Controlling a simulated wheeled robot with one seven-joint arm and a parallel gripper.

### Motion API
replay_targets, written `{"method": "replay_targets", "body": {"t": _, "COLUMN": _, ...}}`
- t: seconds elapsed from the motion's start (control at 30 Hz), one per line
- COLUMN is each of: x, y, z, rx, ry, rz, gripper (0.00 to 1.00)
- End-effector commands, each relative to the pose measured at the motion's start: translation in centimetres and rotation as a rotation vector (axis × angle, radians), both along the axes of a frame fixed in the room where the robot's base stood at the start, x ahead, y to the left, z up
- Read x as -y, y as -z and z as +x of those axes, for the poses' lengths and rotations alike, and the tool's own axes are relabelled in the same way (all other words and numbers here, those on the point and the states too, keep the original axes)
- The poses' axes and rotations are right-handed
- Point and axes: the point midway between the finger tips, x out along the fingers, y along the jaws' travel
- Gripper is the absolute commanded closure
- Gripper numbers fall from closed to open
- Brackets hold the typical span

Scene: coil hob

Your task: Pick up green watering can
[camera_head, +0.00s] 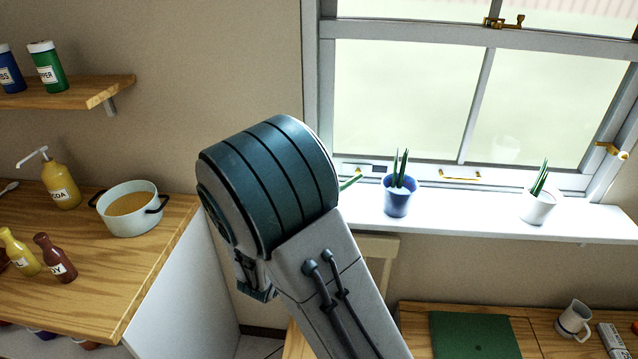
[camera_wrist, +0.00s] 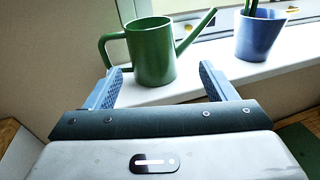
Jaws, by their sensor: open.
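A green watering can (camera_wrist: 152,52) stands upright on the white windowsill in the wrist view, with its handle to the left and its spout pointing up to the right. My gripper (camera_wrist: 158,82) is open, its two blue-grey fingers apart and nothing between them. The can is just beyond the fingertips, roughly centred between them; I cannot tell whether they touch it. In the head view my arm hides the can's body, and only a bit of green spout (camera_head: 350,182) shows beside the arm.
A blue plant pot (camera_head: 397,196) stands right of the can on the windowsill (camera_head: 460,209), also visible in the wrist view (camera_wrist: 261,36). A white pot (camera_head: 538,207) stands farther right. The window frame is behind. A counter at left holds a soup pot (camera_head: 131,208) and bottles.

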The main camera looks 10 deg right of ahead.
Motion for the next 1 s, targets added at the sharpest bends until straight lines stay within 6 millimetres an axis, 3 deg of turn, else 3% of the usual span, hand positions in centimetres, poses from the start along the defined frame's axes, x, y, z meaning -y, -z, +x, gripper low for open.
{"method": "replay_targets", "body": {"t": 0.13, "x": -0.7, "y": 0.0, "z": 1.2, "rx": -0.003, "ry": -0.044, "rz": -0.032, "gripper": 0.22}}
{"method": "replay_targets", "body": {"t": 0.5, "x": 2.6, "y": 0.3, "z": 7.0, "rx": -0.004, "ry": -0.042, "rz": -0.031, "gripper": 0.22}}
{"method": "replay_targets", "body": {"t": 0.77, "x": 3.5, "y": 0.5, "z": 8.5, "rx": -0.005, "ry": -0.044, "rz": -0.031, "gripper": 0.22}}
{"method": "replay_targets", "body": {"t": 1.0, "x": 5.1, "y": 0.6, "z": 11.2, "rx": -0.005, "ry": -0.042, "rz": -0.031, "gripper": 0.22}}
